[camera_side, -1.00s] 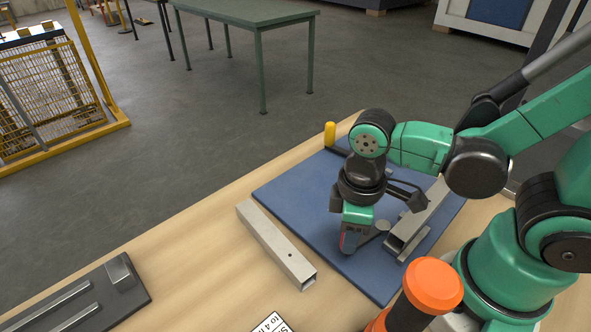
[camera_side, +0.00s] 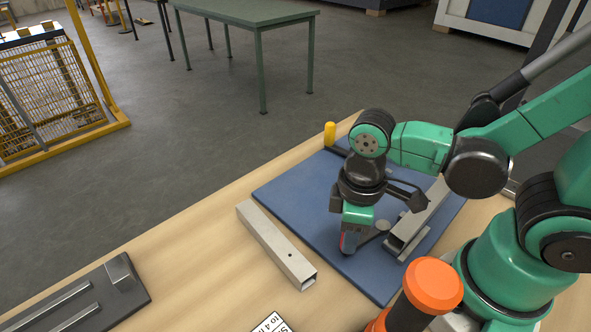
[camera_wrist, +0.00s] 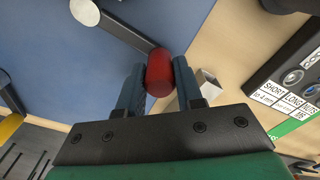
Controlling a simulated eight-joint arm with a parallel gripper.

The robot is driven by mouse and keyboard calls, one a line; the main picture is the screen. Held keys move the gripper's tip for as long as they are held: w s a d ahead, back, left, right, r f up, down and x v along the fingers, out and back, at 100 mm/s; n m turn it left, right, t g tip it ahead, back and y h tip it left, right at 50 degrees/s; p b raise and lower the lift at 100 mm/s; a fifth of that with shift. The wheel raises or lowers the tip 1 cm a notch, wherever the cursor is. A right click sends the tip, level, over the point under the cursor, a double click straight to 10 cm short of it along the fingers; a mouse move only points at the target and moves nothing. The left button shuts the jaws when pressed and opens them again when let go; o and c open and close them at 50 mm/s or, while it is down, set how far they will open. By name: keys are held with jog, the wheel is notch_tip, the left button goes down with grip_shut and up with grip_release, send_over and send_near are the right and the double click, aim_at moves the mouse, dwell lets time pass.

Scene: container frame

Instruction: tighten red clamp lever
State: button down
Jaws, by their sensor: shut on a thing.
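The red clamp lever's handle (camera_wrist: 159,73) sits between the two fingers of my gripper (camera_wrist: 158,82) in the wrist view. The fingers are shut on it. A dark lever arm (camera_wrist: 126,34) runs from the handle to a pale round disc (camera_wrist: 85,12). In the side view my gripper (camera_side: 347,243) points down over the blue plate (camera_side: 290,190). There only a sliver of red shows beside the fingers, and most of the lever is hidden by the gripper.
A yellow handle (camera_side: 330,133) stands at the plate's far edge. Another metal profile (camera_side: 410,236) lies on the plate right of my gripper. A dark tray with rods (camera_side: 80,300) is at lower left.

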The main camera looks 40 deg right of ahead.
aim_at(335, 228)
jog(key=shift+w, duration=0.1)
jog(key=w+m, duration=0.2)
jog(key=m, duration=0.1)
jog(key=shift+d, duration=0.35)
jog(key=m, duration=0.1)
jog(key=w+d+m, duration=0.1)
jog(key=m, duration=0.1)
jog(key=w+d+m, duration=0.1)
jog(key=m, duration=0.1)
jog(key=shift+w, duration=0.15)
jog(key=d+m, duration=0.1)
jog(key=m, duration=0.1)
jog(key=w+d+m, duration=0.1)
jog(key=m, duration=0.1)
jog(key=shift+w+d, duration=0.2)
jog(key=shift+w+d+m, duration=0.1)
jog(key=shift+d+m, duration=0.5)
jog(key=shift+m, duration=0.4)
jog(key=shift+w+d+m, duration=0.1)
jog(key=shift+d+m, duration=0.45)
jog(key=shift+m, duration=0.45)
jog(key=shift+d, duration=0.1)
jog(key=c, duration=0.6)
grip_release()
jog(key=shift+o, duration=0.2)
